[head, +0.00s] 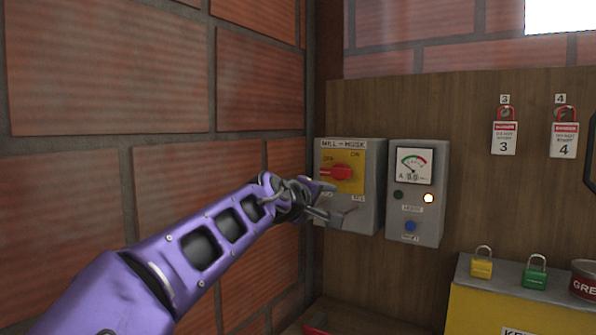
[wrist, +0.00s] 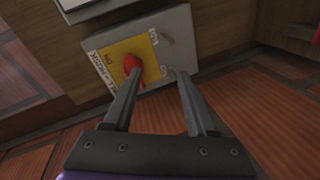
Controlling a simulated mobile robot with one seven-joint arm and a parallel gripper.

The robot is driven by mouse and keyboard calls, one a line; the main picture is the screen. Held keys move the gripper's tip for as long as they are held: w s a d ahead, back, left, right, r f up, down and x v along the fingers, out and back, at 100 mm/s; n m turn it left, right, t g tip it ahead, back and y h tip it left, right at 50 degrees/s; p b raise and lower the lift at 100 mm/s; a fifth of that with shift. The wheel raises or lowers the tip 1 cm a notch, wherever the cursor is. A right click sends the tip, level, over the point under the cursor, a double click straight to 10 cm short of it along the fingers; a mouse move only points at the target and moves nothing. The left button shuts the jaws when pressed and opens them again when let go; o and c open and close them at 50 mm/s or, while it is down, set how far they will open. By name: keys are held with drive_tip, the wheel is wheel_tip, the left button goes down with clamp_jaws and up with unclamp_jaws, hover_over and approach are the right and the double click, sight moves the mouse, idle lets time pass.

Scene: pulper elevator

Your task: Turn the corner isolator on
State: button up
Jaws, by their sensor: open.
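The corner isolator (head: 376,185) is a grey box on the wooden board by the brick corner, labelled along its top. Its yellow plate (head: 352,184) carries a red rotary handle (head: 336,173), lying about level, with OFF lettering at upper left and ON at upper right. My gripper (head: 330,212) is open and empty at the box's lower left front. In the wrist view the box appears turned, and the red handle (wrist: 132,64) shows by the tip of the left finger. I cannot tell whether a finger touches the handle.
A grey meter box (head: 428,215) with a lit lamp and blue button stands right of the isolator. Two numbered tags (head: 504,138) hang further right. Yellow (head: 481,268) and green (head: 534,278) padlocks stand on a yellow cabinet at lower right. Brick wall closes the left.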

sight(336, 174)
drive_tip(key=s+a+r+n+t+h, duration=0.1)
drive_tip(key=s+a+r+n+h, duration=0.25)
drive_tip(key=a, duration=0.25)
drive_tip(key=shift+y, duration=0.35)
drive_tip(key=p+x, duration=0.1)
drive_tip(key=x, duration=1.1)
drive_tip(key=p+x, duration=0.1)
drive_tip(key=x, duration=0.5)
drive_tip(key=shift+w+a+r+p, duration=0.2)
drive_tip(key=shift+w+a+p, duration=0.1)
drive_tip(key=shift+a, duration=0.1)
clamp_jaws()
